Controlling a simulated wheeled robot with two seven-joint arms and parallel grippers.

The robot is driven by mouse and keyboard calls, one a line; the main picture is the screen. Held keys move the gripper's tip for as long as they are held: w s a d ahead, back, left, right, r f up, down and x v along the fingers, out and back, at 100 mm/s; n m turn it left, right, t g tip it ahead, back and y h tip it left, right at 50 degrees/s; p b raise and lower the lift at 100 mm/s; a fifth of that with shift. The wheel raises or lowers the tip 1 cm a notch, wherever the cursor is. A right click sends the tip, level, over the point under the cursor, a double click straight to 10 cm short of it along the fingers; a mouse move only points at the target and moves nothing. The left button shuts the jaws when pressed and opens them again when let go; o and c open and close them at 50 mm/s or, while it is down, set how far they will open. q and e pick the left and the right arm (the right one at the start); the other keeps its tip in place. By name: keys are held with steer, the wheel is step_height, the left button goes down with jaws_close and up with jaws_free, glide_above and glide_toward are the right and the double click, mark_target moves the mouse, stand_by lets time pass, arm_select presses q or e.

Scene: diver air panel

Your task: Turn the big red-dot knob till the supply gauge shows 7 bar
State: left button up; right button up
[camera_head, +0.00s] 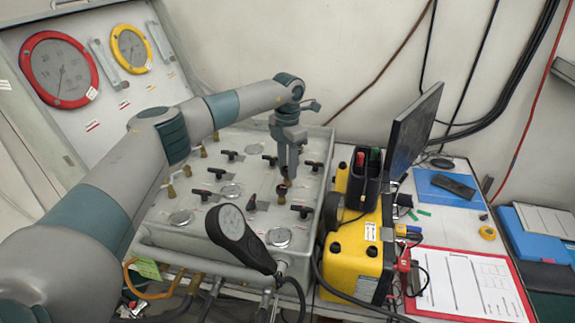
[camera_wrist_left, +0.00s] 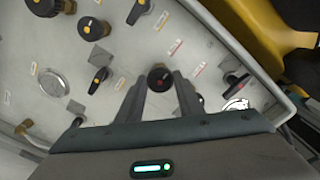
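The black knob with a red dot (camera_wrist_left: 160,77) lies between the fingertips of my left gripper (camera_wrist_left: 160,84) in the left wrist view. The fingers stand apart on either side of it, with narrow gaps showing; contact is not clear. In the head view the left gripper (camera_head: 287,172) points down at the grey panel (camera_head: 160,236), and the knob is mostly hidden below it. A red-rimmed gauge (camera_head: 59,70) and a yellow-rimmed gauge (camera_head: 131,48) sit on the raised lid. Their readings and which is the supply gauge cannot be told. My right gripper is out of view.
Several black valve handles and yellow-dot knobs (camera_wrist_left: 95,28) surround the fingers. A black hand-held gauge (camera_head: 232,223) stands at the panel's front. A yellow case (camera_head: 352,255) and a dark monitor (camera_head: 412,130) stand close on the right.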

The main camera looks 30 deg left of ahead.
arm_select(q)
steer(key=c, duration=0.4)
steer(key=shift+c, duration=0.2)
